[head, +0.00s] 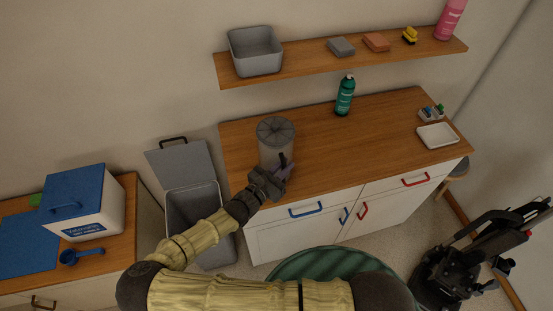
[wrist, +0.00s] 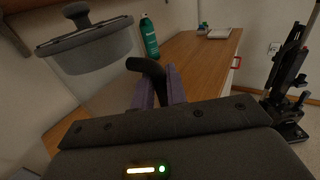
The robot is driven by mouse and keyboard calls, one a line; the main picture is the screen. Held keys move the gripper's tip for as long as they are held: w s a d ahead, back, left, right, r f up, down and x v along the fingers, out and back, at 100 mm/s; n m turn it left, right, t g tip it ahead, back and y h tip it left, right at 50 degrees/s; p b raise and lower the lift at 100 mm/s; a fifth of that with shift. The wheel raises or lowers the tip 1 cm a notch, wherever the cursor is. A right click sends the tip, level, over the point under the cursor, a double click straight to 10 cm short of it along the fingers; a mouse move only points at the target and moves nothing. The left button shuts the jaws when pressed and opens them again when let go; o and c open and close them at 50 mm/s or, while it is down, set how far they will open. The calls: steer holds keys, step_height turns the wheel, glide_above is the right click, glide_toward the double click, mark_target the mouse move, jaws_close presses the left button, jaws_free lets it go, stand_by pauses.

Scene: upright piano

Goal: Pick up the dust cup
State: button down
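The dust cup (head: 276,142) is a grey see-through cylinder with a ribbed dark lid. It is upright at the left front of the wooden cabinet top in the head view. Its lid and body fill the upper left of the wrist view (wrist: 88,48). Its black curved handle (wrist: 150,68) points toward me. My gripper (head: 284,170) is at the handle, with the purple fingers (wrist: 161,88) close on both sides of it. The fingers seem shut on the handle. My gripper hides the cup's lower front, so I cannot tell whether its base touches the top.
A green spray bottle (head: 345,95) stands behind and right of the cup. A white tray (head: 437,136) lies at the right end. A shelf (head: 340,59) runs above. An open grey bin (head: 193,211) stands left of the cabinet. The middle of the cabinet top (head: 350,140) is clear.

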steer(key=shift+r, duration=0.1)
stand_by(0.3)
step_height(320, 180, up, 10)
steer(key=shift+f+b, duration=0.1)
steer(key=shift+b, duration=1.1)
